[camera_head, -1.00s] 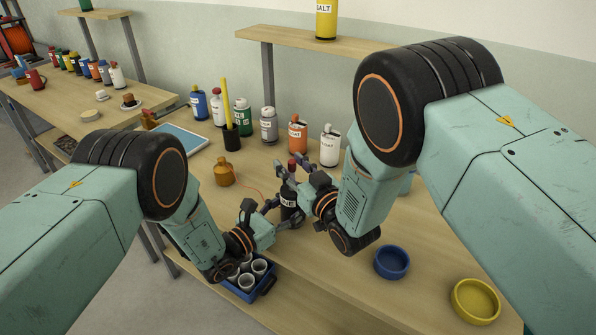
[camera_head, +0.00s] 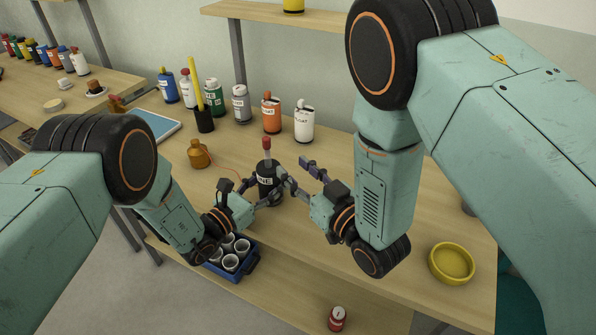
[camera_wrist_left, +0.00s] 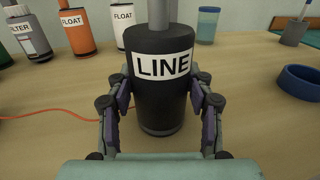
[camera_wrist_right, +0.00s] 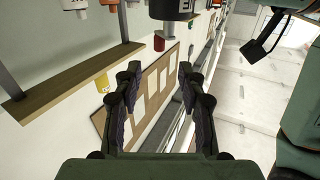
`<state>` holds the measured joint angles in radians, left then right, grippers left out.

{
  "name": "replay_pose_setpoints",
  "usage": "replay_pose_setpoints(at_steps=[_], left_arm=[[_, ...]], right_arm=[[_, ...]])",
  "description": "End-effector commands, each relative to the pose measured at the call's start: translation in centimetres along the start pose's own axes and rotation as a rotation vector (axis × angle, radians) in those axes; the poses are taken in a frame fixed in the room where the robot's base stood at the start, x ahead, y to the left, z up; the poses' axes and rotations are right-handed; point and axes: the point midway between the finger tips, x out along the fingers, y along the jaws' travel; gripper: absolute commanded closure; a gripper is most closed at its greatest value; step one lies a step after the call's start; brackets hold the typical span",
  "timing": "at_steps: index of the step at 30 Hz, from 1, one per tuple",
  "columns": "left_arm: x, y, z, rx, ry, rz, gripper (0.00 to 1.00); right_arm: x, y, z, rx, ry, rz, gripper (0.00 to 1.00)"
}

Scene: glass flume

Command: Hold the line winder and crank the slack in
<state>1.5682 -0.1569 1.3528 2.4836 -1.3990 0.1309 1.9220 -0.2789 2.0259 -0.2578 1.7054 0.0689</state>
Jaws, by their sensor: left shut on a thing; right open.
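The line winder (camera_head: 265,182) is a black cylinder with a white LINE label, upright on the bench. A grey crank post with a red knob (camera_head: 267,143) rises from its top. My left gripper (camera_wrist_left: 161,100) is shut on the winder, one finger on each side of its body. My right gripper (camera_head: 304,174) is open and empty, just right of the winder and apart from the knob. A thin orange line (camera_wrist_left: 60,116) runs left from the winder.
Labelled bottles, including a white FLOAT one (camera_head: 304,122), stand behind. A blue crate (camera_head: 252,262) of white cups is at the front, a yellow bowl (camera_head: 452,263) at the right. A blue bowl (camera_wrist_left: 300,84) shows in the left wrist view.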

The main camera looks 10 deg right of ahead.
Motion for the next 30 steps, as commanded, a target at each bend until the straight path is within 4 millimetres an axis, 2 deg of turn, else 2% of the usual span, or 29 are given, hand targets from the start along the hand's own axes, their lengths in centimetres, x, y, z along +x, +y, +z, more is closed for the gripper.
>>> replay_pose_setpoints(at_steps=[7, 14, 18, 23, 30], left_arm=[[0.0, 0.0, 0.0, 0.001, -0.001, 0.001, 0.84], [0.0, 0.0, 0.0, 0.001, -0.001, 0.001, 0.84], [0.0, 0.0, 0.1, 0.001, -0.001, 0.0, 0.84], [0.0, 0.0, 0.0, 0.0, -0.001, 0.0, 0.84], [0.0, 0.0, 0.0, 0.0, -0.001, 0.0, 0.84]], right_arm=[[0.0, 0.5, 0.0, 0.004, 0.002, 0.012, 0.6], [0.3, 4.7, -1.1, 0.045, 0.044, 0.029, 0.6], [0.6, 5.7, -1.4, 0.051, 0.049, -0.064, 0.6], [0.6, 5.3, -1.3, 0.031, 0.036, -0.177, 0.6], [0.7, 3.5, -0.7, 0.0, 0.005, -0.284, 0.6]])
